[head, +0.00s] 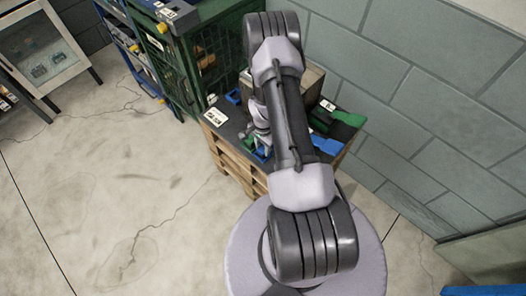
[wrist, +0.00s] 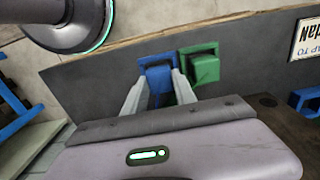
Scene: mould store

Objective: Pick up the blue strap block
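In the wrist view, the blue strap block (wrist: 157,72) lies on the dark top of a pallet stand, close to its wooden edge. My gripper (wrist: 162,82) points at it, with its two pale fingers apart and reaching to either side of the block's near part. I see no clear contact between the fingers and the block. In the head view my gripper (head: 263,146) is low over the dark top, and a bit of blue shows beside it; my arm hides much of this area.
A green block (wrist: 200,65) lies right beside the blue one. Another blue piece (wrist: 306,99) and a white label (wrist: 306,39) are at the right. In the head view, a green mesh cabinet (head: 182,60) stands behind the pallet stand (head: 232,162); the floor at left is clear.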

